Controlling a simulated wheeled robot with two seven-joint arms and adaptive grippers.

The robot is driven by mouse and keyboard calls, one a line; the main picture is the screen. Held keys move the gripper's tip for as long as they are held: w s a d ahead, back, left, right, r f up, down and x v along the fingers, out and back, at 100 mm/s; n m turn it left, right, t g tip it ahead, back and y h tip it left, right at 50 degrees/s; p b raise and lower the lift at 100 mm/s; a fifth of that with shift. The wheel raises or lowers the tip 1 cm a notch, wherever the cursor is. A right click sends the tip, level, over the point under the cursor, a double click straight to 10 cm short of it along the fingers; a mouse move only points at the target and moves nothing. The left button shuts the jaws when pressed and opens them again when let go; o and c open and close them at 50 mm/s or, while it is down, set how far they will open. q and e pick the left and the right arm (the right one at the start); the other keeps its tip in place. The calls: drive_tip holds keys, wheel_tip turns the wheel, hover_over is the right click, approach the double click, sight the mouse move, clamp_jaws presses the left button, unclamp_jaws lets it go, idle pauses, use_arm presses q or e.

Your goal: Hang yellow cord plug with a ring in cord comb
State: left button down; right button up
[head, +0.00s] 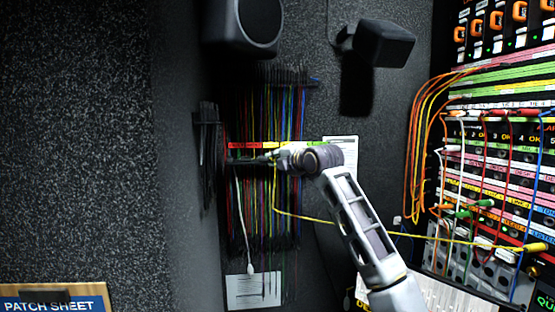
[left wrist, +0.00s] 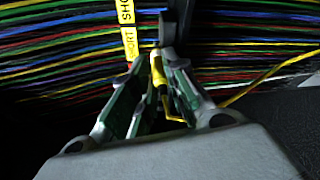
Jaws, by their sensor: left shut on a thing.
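My left gripper (head: 268,158) is in front of the hanging cords on the back wall. Its two fingers (left wrist: 160,62) are shut on the yellow cord plug (left wrist: 158,75). The plug's ring cannot be made out. The yellow cord (head: 350,226) droops from the gripper and runs right to the patch panel; in the left wrist view it trails off to the right (left wrist: 270,75). The cord comb (head: 270,76) is a dark toothed rack with many coloured cords below it. A dark upright piece (left wrist: 167,28) stands just beyond the fingertips; whether the plug touches it cannot be told. My right gripper is out of view.
A label strip (head: 240,145) crosses the cords, with yellow labels (left wrist: 129,42) close to the fingers. A dark rack (head: 207,130) with black cords hangs at left. Speakers (head: 385,43) are above. The patch panel (head: 500,170) with plugged cords fills the right side.

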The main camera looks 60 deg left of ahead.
use_arm(q)
drive_tip(key=shift+a, duration=0.1)
idle(0.7)
drive_tip(key=c, duration=1.3)
unclamp_jaws()
drive_tip(key=shift+c, duration=0.2)
drive_tip(key=shift+o, duration=0.4)
drive_tip(key=o, duration=1)
